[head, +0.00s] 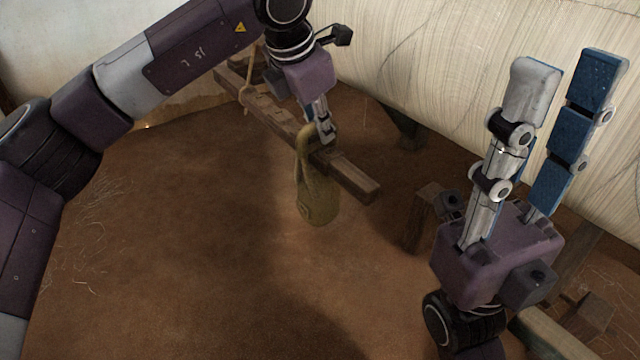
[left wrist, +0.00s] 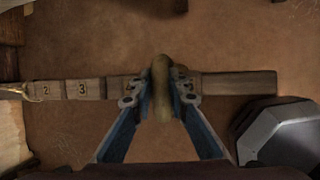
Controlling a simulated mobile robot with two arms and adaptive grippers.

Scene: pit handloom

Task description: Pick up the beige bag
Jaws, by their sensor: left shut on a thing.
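The beige bag (head: 318,190) hangs below my left gripper (head: 325,132) in the head view, beside a wooden beam. My left gripper is shut on the bag's upper part. In the left wrist view the bag (left wrist: 162,90) shows as a narrow upright strip between the two fingertips of my left gripper (left wrist: 160,97). The fingers partly hide its top. I cannot tell whether the bag still touches the beam. My right gripper (head: 563,75) points upward at the right of the head view, its two fingers apart and nothing between them.
The wooden beam (head: 352,180) runs behind the bag; numbers 2 and 3 show on it in the left wrist view (left wrist: 98,88). A wooden post (head: 418,218) stands near my right gripper. Pale stretched threads (head: 440,60) fill the back. The brown earth floor (head: 180,260) is open at left.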

